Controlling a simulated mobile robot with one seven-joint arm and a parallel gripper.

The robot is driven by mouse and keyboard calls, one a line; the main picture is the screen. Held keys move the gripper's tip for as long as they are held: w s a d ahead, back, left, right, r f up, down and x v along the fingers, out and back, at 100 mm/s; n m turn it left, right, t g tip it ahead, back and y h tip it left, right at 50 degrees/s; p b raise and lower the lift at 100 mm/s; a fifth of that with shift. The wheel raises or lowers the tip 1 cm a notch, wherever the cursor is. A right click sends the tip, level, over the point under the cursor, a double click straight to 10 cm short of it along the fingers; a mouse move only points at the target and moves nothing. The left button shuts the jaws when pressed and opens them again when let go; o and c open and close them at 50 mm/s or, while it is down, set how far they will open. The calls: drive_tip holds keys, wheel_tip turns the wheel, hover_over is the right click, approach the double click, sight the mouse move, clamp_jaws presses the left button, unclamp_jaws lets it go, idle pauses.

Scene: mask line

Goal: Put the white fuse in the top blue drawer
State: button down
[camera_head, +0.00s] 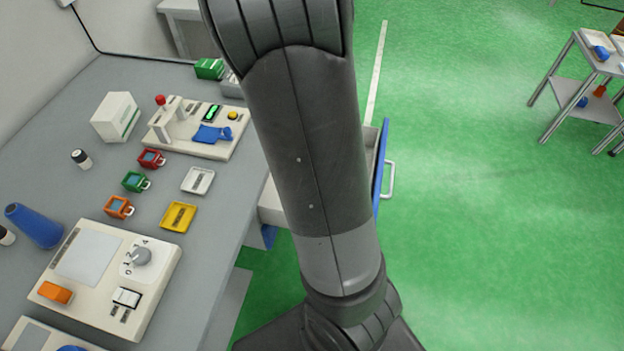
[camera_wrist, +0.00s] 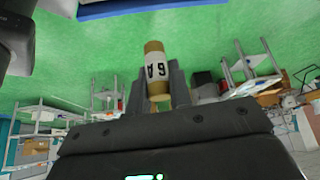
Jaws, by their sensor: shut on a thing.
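The white fuse (camera_wrist: 155,69), with brass-coloured end caps and "6A" marking, is held between the two fingers of my gripper (camera_wrist: 158,88) in the wrist view. My gripper is shut on it, and its lower part is between the fingers. In the head view, a drawer with a blue front (camera_head: 380,172) and a pale handle is pulled out from the right side of the bench. My arm crosses in front of it and hides most of its inside. My gripper and the fuse are hidden in the head view. A blue-and-white edge (camera_wrist: 150,9), probably the drawer, shows at the top of the wrist view.
The grey bench (camera_head: 225,215) carries a beige fixture (camera_head: 195,128), a white box (camera_head: 115,117), several small coloured blocks, a yellow tray (camera_head: 178,216) and a control panel (camera_head: 110,275). A metal cart (camera_head: 563,85) stands at the far right. The green floor between is clear.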

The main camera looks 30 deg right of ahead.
drive_tip(key=shift+m, duration=0.4)
drive_tip(key=f, duration=1.2)
drive_tip(key=s+f, duration=0.1)
drive_tip(key=f, duration=1.2)
drive_tip(key=d+f, duration=0.1)
drive_tip(key=f, duration=1.2)
drive_tip(key=shift+s, duration=0.4)
drive_tip(key=shift+f, duration=0.15)
drive_tip(key=c, duration=1.3)
unclamp_jaws()
drive_tip(key=v, duration=0.7)
drive_tip(key=shift+w+r, duration=0.15)
drive_tip(key=shift+r, duration=0.25)
